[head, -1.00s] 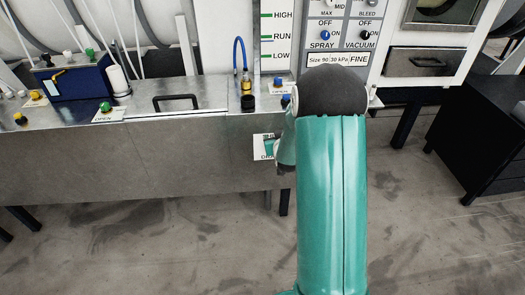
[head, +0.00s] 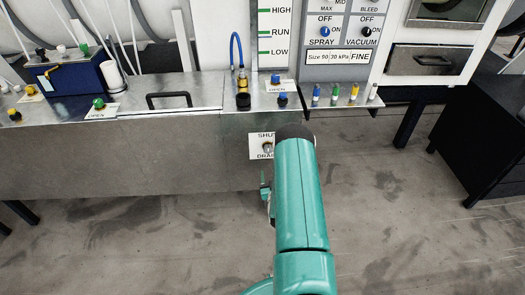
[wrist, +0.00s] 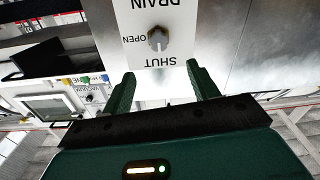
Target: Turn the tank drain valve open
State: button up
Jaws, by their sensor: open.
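The drain valve is a small grey-brown knob (head: 267,147) on a white label plate (head: 254,153) on the tank's front face. In the wrist view the knob (wrist: 158,38) shows in front of the fingers. The plate there (wrist: 184,20) reads upside down, with SHUT nearest the fingers, OPEN at the left and DRAIN at the top. I cannot tell for sure where the knob points. My gripper (wrist: 160,78) is open and empty, its two dark green fingers apart and short of the knob. In the head view my gripper (head: 265,190) is below the plate, partly hidden by my arm.
The metal tank (head: 120,160) has a black lid handle (head: 168,99) on top. A small shelf (head: 340,108) with coloured bottles stands right of it. A black cabinet (head: 490,130) is at the far right. The floor in front is clear.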

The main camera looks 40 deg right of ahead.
aim_at(268, 151)
jog(key=x, duration=1.3)
jog(key=shift+w+d, duration=0.25)
jog(key=shift+w, duration=0.05)
jog(key=c, duration=1)
